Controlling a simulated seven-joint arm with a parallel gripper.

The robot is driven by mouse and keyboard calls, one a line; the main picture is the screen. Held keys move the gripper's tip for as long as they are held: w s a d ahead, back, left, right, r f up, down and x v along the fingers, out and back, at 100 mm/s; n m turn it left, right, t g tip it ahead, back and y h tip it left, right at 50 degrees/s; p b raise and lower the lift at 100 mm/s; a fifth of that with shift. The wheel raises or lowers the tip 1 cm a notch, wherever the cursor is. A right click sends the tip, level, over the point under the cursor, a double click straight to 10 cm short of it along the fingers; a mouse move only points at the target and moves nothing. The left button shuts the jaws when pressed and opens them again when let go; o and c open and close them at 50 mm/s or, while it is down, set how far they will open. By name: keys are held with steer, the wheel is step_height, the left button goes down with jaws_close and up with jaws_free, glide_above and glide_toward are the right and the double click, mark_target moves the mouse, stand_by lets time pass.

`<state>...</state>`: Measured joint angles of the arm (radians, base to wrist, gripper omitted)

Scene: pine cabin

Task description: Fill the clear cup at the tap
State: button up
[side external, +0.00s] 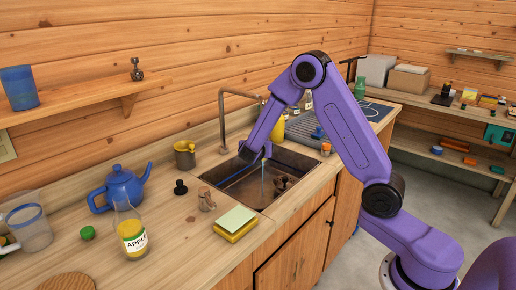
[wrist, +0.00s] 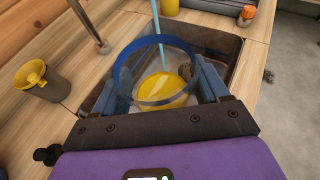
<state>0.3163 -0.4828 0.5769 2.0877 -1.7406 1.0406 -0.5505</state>
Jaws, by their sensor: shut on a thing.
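My gripper (wrist: 160,88) is shut on a clear cup (wrist: 150,103) with a blue rim band, gripping its sides over the sink (wrist: 218,42). Yellow shows at the cup's bottom; I cannot tell if it is part of the cup or inside it. A thin pale-blue stream (wrist: 157,28) comes down and meets the far part of the cup's mouth in the wrist view. I cannot tell whether it lands inside or passes behind. In the side view my gripper (side external: 248,154) is low over the sink's left side, and the cup is hard to make out. The tap (side external: 222,118) arches over the sink.
A blue teapot (side external: 122,188) and labelled bottle (side external: 132,237) are further left.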

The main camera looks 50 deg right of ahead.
steer(key=r+x, duration=0.2)
steer(key=x, duration=1.1)
steer(key=shift+w+d, duration=0.3)
steer(key=shift+d, duration=0.2)
steer(key=shift+a, duration=0.15)
stand_by(2.5)
steer(key=s+a, duration=0.4)
steer(key=a, duration=0.2)
steer(key=shift+r, duration=0.1)
steer(key=shift+s+a+r, duration=0.45)
steer(key=shift+a+r, duration=0.25)
steer(key=shift+r, duration=0.1)
steer(key=shift+s+a+r, duration=0.4)
steer(key=shift+a+r, duration=0.25)
steer(key=shift+r, duration=0.15)
steer(key=shift+s+a+r, duration=0.45)
steer(key=shift+a+r, duration=0.25)
steer(key=shift+r, duration=0.1)
